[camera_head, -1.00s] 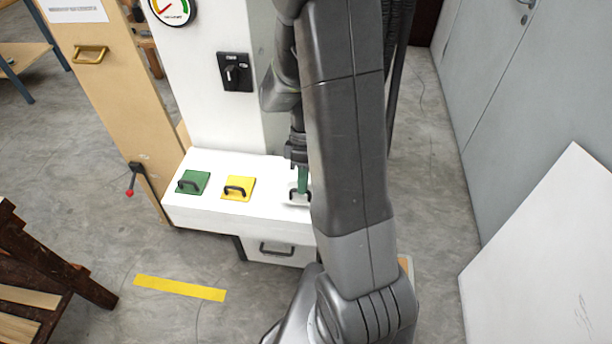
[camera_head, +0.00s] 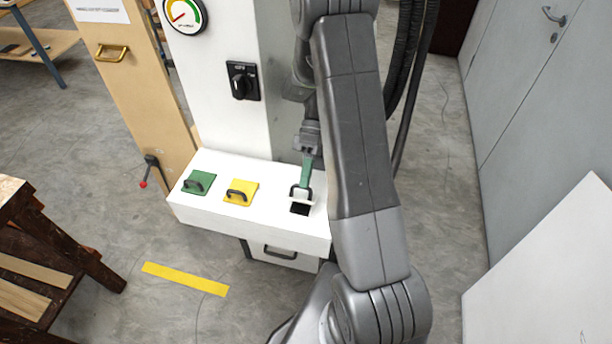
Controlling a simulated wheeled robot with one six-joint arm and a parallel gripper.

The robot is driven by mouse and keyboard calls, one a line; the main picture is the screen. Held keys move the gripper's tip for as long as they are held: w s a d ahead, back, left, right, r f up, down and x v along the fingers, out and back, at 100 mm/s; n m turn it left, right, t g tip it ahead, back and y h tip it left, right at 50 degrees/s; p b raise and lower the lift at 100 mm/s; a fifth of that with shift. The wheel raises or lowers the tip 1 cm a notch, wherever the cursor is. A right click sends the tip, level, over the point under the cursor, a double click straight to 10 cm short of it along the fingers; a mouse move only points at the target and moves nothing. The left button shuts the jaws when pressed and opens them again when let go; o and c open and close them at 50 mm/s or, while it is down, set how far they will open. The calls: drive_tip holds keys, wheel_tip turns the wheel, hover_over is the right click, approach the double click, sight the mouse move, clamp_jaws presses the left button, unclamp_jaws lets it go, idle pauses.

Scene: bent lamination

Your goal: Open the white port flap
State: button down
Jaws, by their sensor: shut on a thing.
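The white port flap (camera_head: 303,198) is at the right end of the white box top, partly raised, with a dark square opening (camera_head: 299,210) showing at its near side. Its black handle (camera_head: 295,192) is at my gripper's tips. My gripper (camera_head: 304,186), with green fingers, reaches down from behind and is shut on this handle. The flap's far edge and exact tilt are hard to see behind the fingers and handle.
A green flap (camera_head: 200,181) and a yellow flap (camera_head: 244,187), each with a black handle, lie shut to the left on the white box (camera_head: 215,213). A white column with a black rotary switch (camera_head: 243,82) and gauge (camera_head: 184,14) rises behind. A wooden panel stands left.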

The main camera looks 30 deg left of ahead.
drive_tip(key=c, duration=1.5)
unclamp_jaws()
wheel_tip(320, 180, up, 10)
drive_tip(key=b, duration=0.1)
drive_tip(key=shift+b, duration=0.35)
drive_tip(key=p, duration=0.2)
hover_over(306, 193)
wheel_tip(306, 193, down, 10)
drive_tip(key=shift+s+d+r, duration=0.1)
drive_tip(key=shift+s, duration=0.2)
drive_tip(key=shift+s, duration=0.1)
